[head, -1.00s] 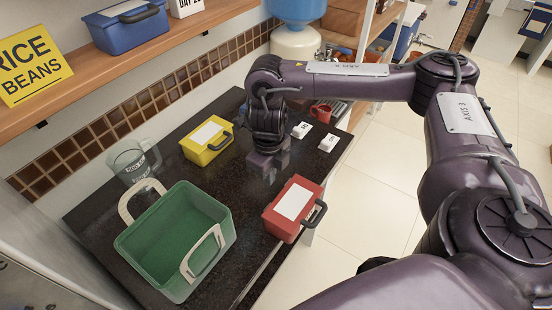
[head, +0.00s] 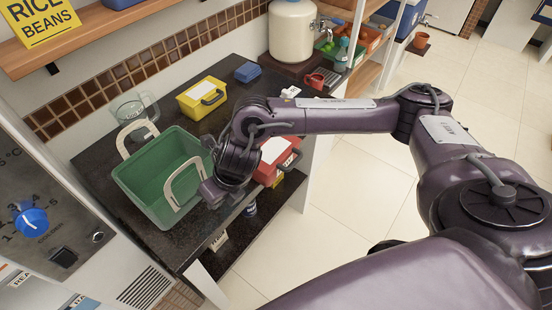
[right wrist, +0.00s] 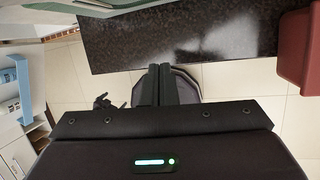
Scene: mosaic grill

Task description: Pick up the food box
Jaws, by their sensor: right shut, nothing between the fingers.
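A red box (head: 278,158) with a white label lies at the counter's front edge, partly behind my right arm. A yellow box (head: 202,97) stands farther back. My right gripper (head: 213,193) is shut and empty, between the green basket (head: 155,207) and the red box, near the front edge. In the right wrist view its fingers (right wrist: 167,85) are together, below the counter edge in the picture; the red box (right wrist: 299,50) is at the right, apart from them. My left gripper is out of view.
The dark counter (right wrist: 170,42) holds the open green basket with two pale handles, a clear mug (head: 133,107), a small blue item (head: 248,72) and a red mug (head: 315,80). A stove-like panel (head: 45,190) stands at left.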

